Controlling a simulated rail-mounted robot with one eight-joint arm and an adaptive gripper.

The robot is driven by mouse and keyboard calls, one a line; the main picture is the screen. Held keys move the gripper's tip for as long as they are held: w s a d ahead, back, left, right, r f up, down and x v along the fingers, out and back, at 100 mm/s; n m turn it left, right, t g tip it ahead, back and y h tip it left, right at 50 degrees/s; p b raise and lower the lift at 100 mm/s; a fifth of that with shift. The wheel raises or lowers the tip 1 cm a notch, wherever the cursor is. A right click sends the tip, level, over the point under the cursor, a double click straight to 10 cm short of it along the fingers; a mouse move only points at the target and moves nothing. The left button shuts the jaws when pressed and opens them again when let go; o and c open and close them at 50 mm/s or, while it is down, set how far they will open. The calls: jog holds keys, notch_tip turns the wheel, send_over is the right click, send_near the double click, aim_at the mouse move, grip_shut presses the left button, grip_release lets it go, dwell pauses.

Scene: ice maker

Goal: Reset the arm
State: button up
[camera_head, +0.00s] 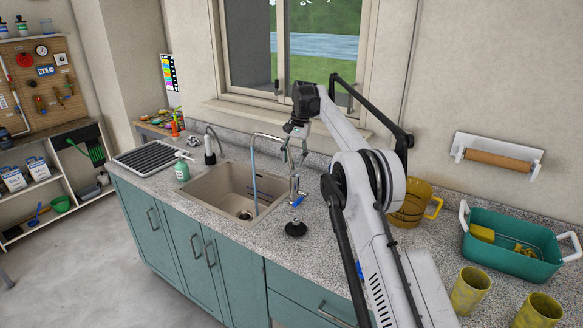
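My arm rises from the lower right, bends at the elbow and reaches up over the counter. My gripper (295,152) hangs from its end, pointing down, in front of the window and to the right of the sink. It is small and partly merges with the faucet parts behind it, so its opening is unclear. I see no object clearly held in it.
The sink (205,191) has a tall faucet (266,136) with a bluish stream below its spout. A yellow pitcher (411,205), teal tub (511,242) and yellow cups (469,291) stand right of my arm.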

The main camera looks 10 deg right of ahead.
jog(key=shift+r, duration=0.25)
